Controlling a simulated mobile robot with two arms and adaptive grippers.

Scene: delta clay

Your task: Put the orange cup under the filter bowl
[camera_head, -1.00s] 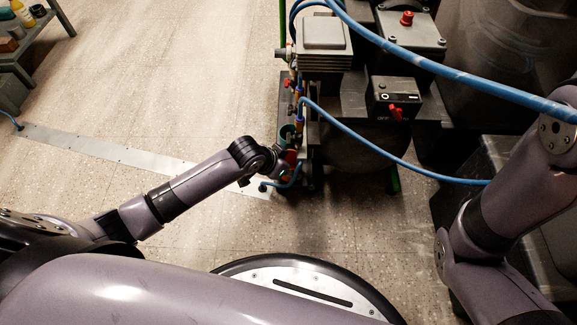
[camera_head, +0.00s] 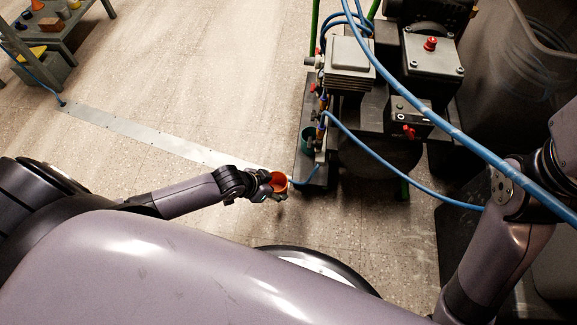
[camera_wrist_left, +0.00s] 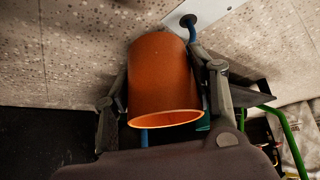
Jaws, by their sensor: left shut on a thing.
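The orange cup (camera_head: 279,182) is held in my left gripper (camera_head: 270,188), just off the near end of the machine's base plate. In the left wrist view the orange cup (camera_wrist_left: 163,80) fills the space between the two fingers of the left gripper (camera_wrist_left: 158,78), its open end toward the camera. A teal cup-like part (camera_head: 307,138) stands on the base plate, beside a narrow upright assembly with red and yellow fittings (camera_head: 322,112). I cannot clearly make out the filter bowl there. My right gripper is out of view; only its arm shows.
The grey machine (camera_head: 349,62) stands at the back centre. Blue hoses (camera_head: 430,110) cross in front of it on the right. A metal floor strip (camera_head: 150,140) runs toward it. A low shelf (camera_head: 75,35) with small items is at the far left. Floor on the left is clear.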

